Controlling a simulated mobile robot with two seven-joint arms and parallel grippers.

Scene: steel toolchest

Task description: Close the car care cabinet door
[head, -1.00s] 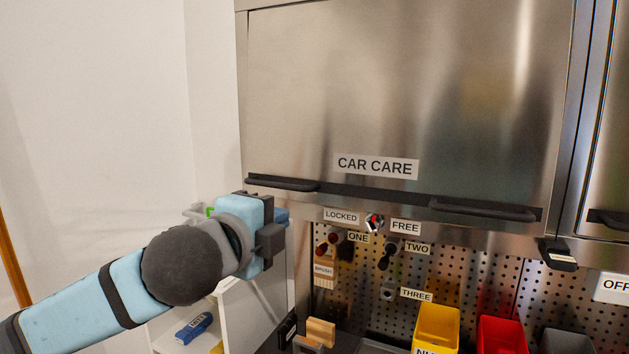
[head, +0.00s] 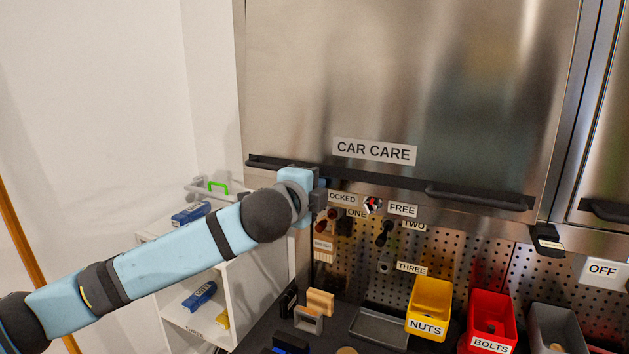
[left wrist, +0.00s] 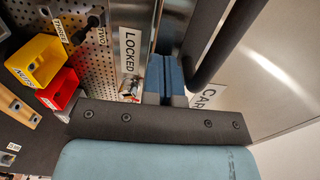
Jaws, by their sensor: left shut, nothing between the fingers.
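The car care cabinet door (head: 400,90) is a large steel panel with a CAR CARE label (head: 374,151). It hangs down over the cabinet front, its lower edge just above the LOCKED and FREE labels; I cannot tell whether it is fully flush. A dark handle (head: 480,197) runs along its lower right, with another at the lower left. My left gripper (head: 318,196) is shut and empty at the lower left edge, by the left handle. In the left wrist view, its fingers (left wrist: 166,76) are together beside the dark handle bar (left wrist: 215,45); contact is unclear. My right gripper is out of view.
A key lock (head: 372,205) sits below the door. Below are a pegboard with tools, a yellow NUTS bin (head: 430,305), a red BOLTS bin (head: 489,318) and a grey bin (head: 558,325). A white shelf (head: 175,310) stands left.

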